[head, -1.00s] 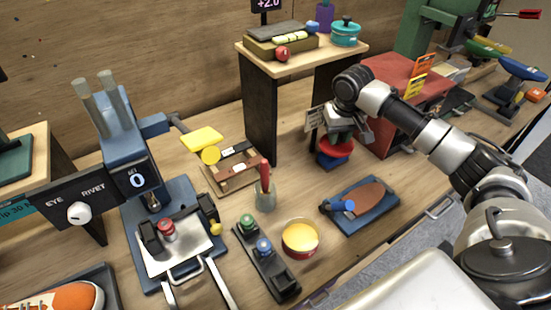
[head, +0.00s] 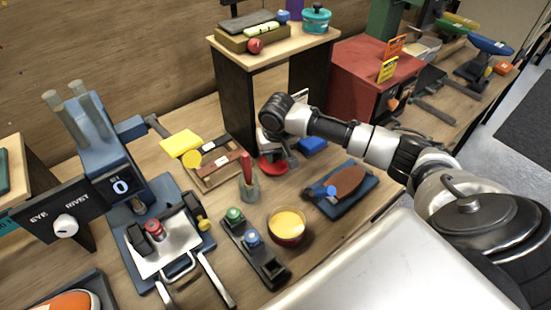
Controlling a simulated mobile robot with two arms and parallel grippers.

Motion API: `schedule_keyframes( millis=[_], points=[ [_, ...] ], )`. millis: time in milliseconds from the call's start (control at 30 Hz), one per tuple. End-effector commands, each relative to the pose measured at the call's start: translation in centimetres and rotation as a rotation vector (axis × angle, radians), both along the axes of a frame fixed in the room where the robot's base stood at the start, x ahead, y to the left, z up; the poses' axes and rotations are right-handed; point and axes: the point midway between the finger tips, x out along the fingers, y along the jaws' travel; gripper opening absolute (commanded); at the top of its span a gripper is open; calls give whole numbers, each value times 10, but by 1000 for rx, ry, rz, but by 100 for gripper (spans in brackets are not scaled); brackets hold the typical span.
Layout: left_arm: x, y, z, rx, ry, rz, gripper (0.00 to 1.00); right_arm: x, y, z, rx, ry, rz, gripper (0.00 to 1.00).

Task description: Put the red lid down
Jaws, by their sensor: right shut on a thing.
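The red lid (head: 272,166) is a small round disc, partly covered by my right gripper (head: 276,153). The gripper points down and is shut on the lid, behind the brush cup and left of a blue block (head: 312,146). The lid is low over the wooden table; I cannot tell if it touches the top. My left gripper is not in view.
A red tin with yellow contents (head: 287,224) stands open in front of the lid. A brush cup (head: 249,188), a wooden rack (head: 222,163) and a blue tray with a brown sole (head: 345,190) are near. A shelf stand (head: 235,100) rises behind.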

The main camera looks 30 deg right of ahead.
Motion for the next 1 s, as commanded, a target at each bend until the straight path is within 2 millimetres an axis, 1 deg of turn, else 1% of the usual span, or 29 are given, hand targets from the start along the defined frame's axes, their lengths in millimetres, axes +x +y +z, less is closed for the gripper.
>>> schedule_keyframes(
  millis=[33,100,200,367,533,567,700,733,1000],
  points=[
    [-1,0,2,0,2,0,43,-1,0,-9,-1,4,0,3],
    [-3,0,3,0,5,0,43,-1,0,-19,0,3,0,3],
    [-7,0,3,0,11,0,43,-1,0,-27,0,1,1,3],
    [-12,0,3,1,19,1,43,-1,-1,-29,0,0,1,3],
    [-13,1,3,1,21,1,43,-1,-1,-30,0,1,1,3],
    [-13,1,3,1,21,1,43,-1,-1,-31,-1,1,1,27],
    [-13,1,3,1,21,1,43,-1,-1,-31,-1,1,1,49],
    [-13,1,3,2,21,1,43,-1,-1,-30,-1,1,1,51],
    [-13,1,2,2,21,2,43,0,-1,-29,0,0,1,51]
  ],
)
